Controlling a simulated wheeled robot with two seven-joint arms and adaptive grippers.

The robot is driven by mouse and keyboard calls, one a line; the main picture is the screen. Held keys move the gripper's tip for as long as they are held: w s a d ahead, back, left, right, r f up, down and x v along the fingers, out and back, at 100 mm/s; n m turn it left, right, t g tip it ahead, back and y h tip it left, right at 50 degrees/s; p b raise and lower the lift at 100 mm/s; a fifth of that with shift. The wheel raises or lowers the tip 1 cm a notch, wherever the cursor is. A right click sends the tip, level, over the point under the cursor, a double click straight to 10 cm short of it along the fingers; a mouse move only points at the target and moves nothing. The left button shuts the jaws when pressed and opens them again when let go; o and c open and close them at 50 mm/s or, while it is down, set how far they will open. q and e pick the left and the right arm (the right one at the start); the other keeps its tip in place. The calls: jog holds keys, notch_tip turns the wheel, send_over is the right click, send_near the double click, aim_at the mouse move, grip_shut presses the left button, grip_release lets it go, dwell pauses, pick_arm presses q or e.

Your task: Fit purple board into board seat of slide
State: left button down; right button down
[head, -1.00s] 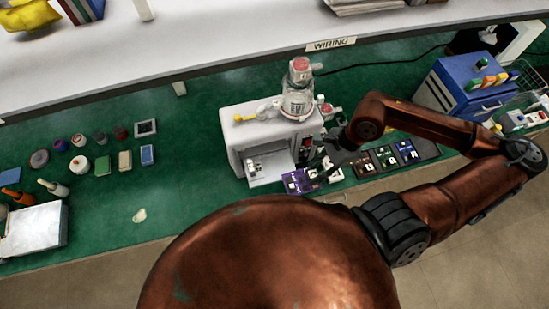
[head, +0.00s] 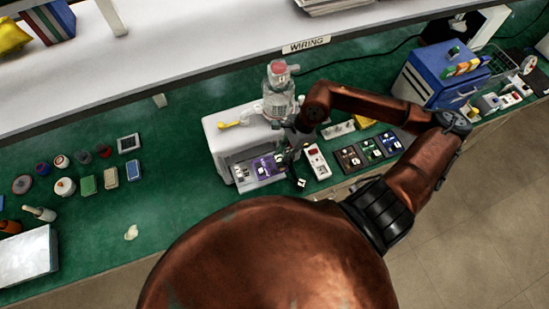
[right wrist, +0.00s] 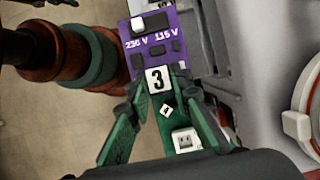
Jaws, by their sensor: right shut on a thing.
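The purple board (head: 265,167) is at the front of the white pump (head: 215,131), over or in the right part of its slide (head: 240,177). Contact with the board seat cannot be told from here. In the right wrist view the purple board (right wrist: 170,42) shows "230 V 115 V", a white block and dark parts. A tag with "3" is at its near end. My right gripper (head: 289,158) is shut on the board's near end; its fingers also show in the right wrist view (right wrist: 165,95). My left gripper is out of view.
A clear bottle with a red cap (head: 279,92) stands at the pump's back right. A white device (head: 317,161) and several dark boards (head: 367,151) lie right of the gripper. A blue drawer box (head: 440,75) stands farther right.

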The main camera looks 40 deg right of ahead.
aim_at(274, 160)
jog(key=w+f+p, duration=0.1)
jog(key=w+f, duration=0.2)
jog(key=f, duration=0.1)
jog(key=shift+w+a, duration=0.1)
jog(key=shift+w, duration=0.1)
notch_tip(274, 160, down, 3)
jog(key=shift+w+p, duration=0.1)
jog(key=shift+p, duration=0.7)
jog(key=shift+f, duration=0.3)
jog(key=c, duration=1.7)
grip_release()
jog(key=shift+c, duration=0.2)
jog(key=shift+r, duration=0.15)
